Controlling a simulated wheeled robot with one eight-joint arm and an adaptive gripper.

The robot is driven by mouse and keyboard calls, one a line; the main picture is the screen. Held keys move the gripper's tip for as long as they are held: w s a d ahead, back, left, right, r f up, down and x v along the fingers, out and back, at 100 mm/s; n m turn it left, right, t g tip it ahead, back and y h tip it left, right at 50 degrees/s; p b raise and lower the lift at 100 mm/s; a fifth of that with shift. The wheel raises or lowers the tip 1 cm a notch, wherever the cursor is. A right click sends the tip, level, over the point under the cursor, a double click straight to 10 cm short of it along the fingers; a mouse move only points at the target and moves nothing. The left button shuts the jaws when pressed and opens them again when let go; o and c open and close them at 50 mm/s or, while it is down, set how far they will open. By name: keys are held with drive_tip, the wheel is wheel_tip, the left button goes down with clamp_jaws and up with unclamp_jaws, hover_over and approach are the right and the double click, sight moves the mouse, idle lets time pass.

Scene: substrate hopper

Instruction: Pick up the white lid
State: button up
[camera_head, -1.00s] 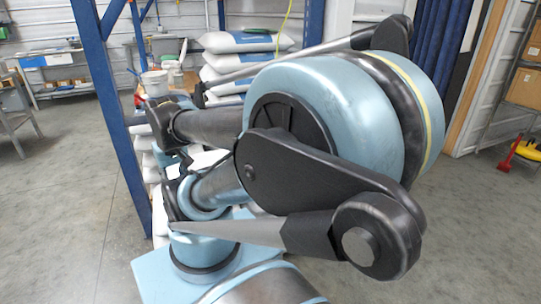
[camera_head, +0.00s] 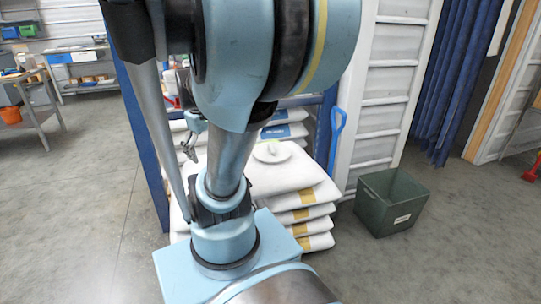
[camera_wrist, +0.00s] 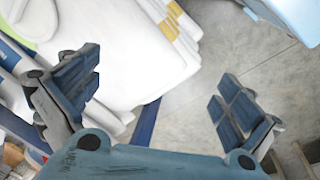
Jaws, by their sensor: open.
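The white lid (camera_head: 272,152) lies on top of a stack of white sacks (camera_head: 292,182) in the head view, with a pale raised handle on it. In the wrist view a round, pale-green-edged piece of it seems to show at the upper left corner (camera_wrist: 38,20), cut by the frame edge. My gripper (camera_wrist: 158,100) is open and empty, its two padded fingers wide apart over the sacks and floor. In the head view my gripper (camera_head: 190,143) shows small, left of the lid and apart from it, partly hidden by my arm.
A dark green bin (camera_head: 390,203) stands on the floor right of the sacks. A blue rack post (camera_head: 147,150) rises left of them, and a blue shovel (camera_head: 336,135) stands behind right. Open floor (camera_head: 85,220) lies at the left.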

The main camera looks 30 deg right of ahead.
drive_tip(key=w+d+r+n+g+h, duration=0.1)
drive_tip(key=w+d+r+n+h, duration=0.3)
drive_tip(key=w+d, duration=0.75)
drive_tip(key=w+d+f+n+g+y, duration=0.1)
drive_tip(key=w+d+f+n, duration=0.15)
drive_tip(key=d, duration=0.65)
drive_tip(key=w+d+f+n+g, duration=0.15)
drive_tip(key=w+d+n, duration=0.25)
drive_tip(key=d, duration=0.5)
drive_tip(key=x, duration=1.1)
drive_tip(key=shift+w+a+f, duration=0.2)
drive_tip(key=shift+a+f, duration=0.05)
drive_tip(key=shift+f, duration=0.1)
drive_tip(key=shift+a+x, duration=0.15)
drive_tip(key=shift+x, duration=1.2)
drive_tip(key=shift+a+x, duration=0.15)
drive_tip(key=shift+x, duration=1.2)
drive_tip(key=shift+w+f, duration=0.15)
drive_tip(key=shift+w, duration=0.05)
drive_tip(key=shift+c, duration=0.2)
drive_tip(key=c, duration=1)
